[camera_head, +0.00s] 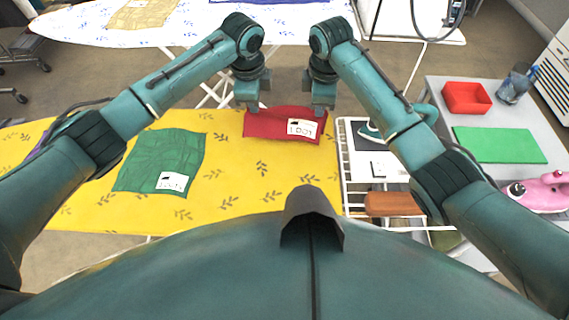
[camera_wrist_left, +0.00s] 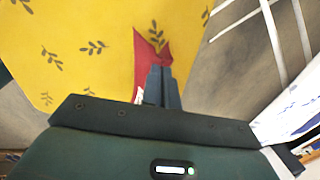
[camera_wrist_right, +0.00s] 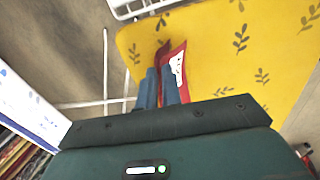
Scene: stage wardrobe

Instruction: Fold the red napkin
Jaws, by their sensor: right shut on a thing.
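The red napkin (camera_head: 275,123) lies at the far edge of the yellow cloth-covered board, with a white printed label (camera_head: 303,128) near its right side. My left gripper (camera_head: 253,108) is at the napkin's far left corner; in the left wrist view its fingers (camera_wrist_left: 161,68) are together beside the red cloth (camera_wrist_left: 147,55). I cannot see cloth between them. My right gripper (camera_head: 319,108) is at the far right corner; in the right wrist view its fingers (camera_wrist_right: 160,70) are shut on the napkin's edge (camera_wrist_right: 177,62). The fingers partly hide the cloth in both wrist views.
A green napkin (camera_head: 160,160) with a label lies flat on the yellow board (camera_head: 240,195) to the left. A grey table (camera_head: 440,95) holds a red tray (camera_head: 466,98) and green mat (camera_head: 500,145).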

